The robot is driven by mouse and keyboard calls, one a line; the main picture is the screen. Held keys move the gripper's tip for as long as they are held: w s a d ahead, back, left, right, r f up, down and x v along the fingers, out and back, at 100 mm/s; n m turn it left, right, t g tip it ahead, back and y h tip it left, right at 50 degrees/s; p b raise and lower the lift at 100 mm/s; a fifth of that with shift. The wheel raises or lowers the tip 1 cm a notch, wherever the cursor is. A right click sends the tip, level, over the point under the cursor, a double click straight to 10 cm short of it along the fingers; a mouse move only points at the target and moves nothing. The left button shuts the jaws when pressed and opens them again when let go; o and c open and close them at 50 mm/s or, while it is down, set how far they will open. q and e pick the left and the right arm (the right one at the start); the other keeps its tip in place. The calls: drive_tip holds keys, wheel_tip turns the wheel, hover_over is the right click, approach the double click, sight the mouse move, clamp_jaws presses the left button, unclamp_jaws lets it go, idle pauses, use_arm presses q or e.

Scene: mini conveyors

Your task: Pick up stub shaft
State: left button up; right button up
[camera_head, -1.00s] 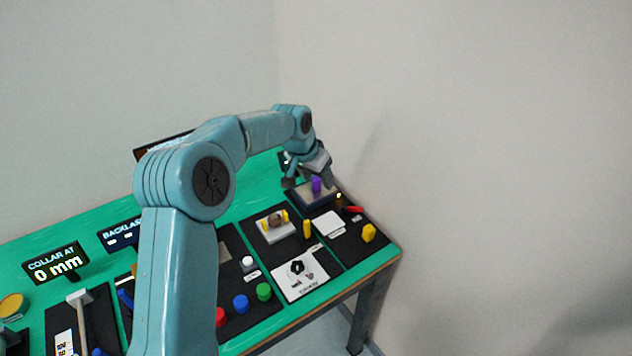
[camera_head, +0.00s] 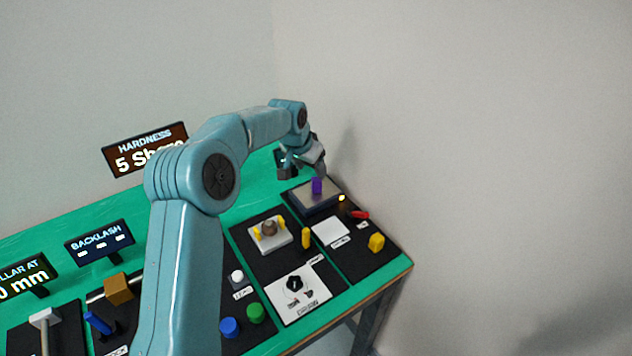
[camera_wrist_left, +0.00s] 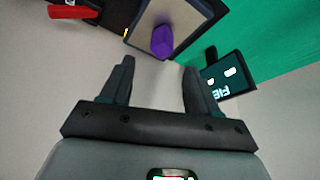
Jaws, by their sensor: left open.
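A short purple piece (camera_head: 317,186), which I take to be the stub shaft, stands on a grey plate with a dark base (camera_head: 316,203) at the far right of the table. My left gripper (camera_head: 315,167) is just behind and above it in the head view, open and empty. In the left wrist view the purple piece (camera_wrist_left: 162,41) lies beyond the gap between the two open fingertips (camera_wrist_left: 158,66), apart from both. My right gripper is in neither view.
A small display (camera_wrist_left: 228,76) stands close beside the left gripper. A red piece (camera_head: 360,214), a yellow block (camera_head: 376,242) and a white plate with a brown round part (camera_head: 269,228) are nearby. A wall rises behind the table.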

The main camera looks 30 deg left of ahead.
sight(315, 180)
use_arm(q)
drive_tip(key=x, duration=0.3)
drive_tip(key=shift+w+d+f, duration=0.1)
drive_tip(key=shift+f, duration=0.1)
drive_tip(key=shift+w+d+f, duration=0.1)
drive_tip(key=shift+w+f, duration=0.05)
drive_tip(key=shift+f, duration=0.1)
drive_tip(key=shift+f+p, duration=0.15)
drive_tip(key=shift+p, duration=0.2)
drive_tip(key=x, duration=0.1)
drive_tip(key=p+x, duration=0.1)
drive_tip(key=x, duration=0.3)
drive_tip(key=shift+a+f+p, duration=0.15)
drive_tip(key=shift+a+p, duration=0.15)
drive_tip(key=shift+p, duration=0.1)
clamp_jaws()
